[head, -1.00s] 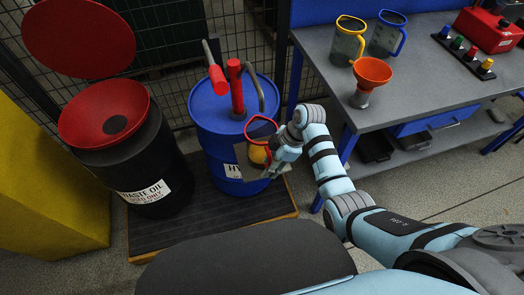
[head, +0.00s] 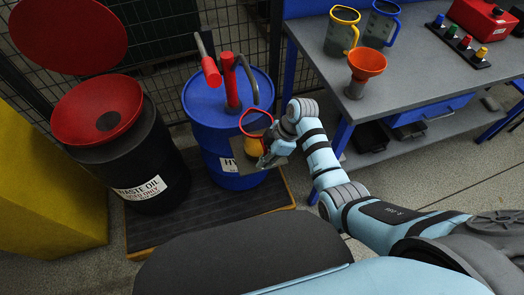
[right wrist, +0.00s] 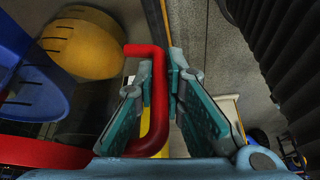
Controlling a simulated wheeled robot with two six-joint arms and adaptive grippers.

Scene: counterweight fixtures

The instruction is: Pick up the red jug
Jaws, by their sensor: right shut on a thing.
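The red jug (head: 256,122) has a see-through body with a red rim, a red handle and yellow contents low inside. It stands upright in front of the blue drum, at or just above a small grey plate (head: 281,148); I cannot tell if they touch. My right gripper (head: 268,155) is at the jug's right side. In the right wrist view, the jaws (right wrist: 160,75) are shut around the upright part of the red handle (right wrist: 158,105). The yellow contents (right wrist: 82,48) show at the upper left there. My left gripper is out of view.
The blue drum (head: 199,115) carries a red hand pump (head: 230,80). A black waste-oil drum with a red funnel (head: 98,108) stands left. The grey bench (head: 420,75) at right holds a yellow-trimmed jug (head: 341,32), a blue-trimmed jug (head: 383,24) and an orange funnel (head: 367,63).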

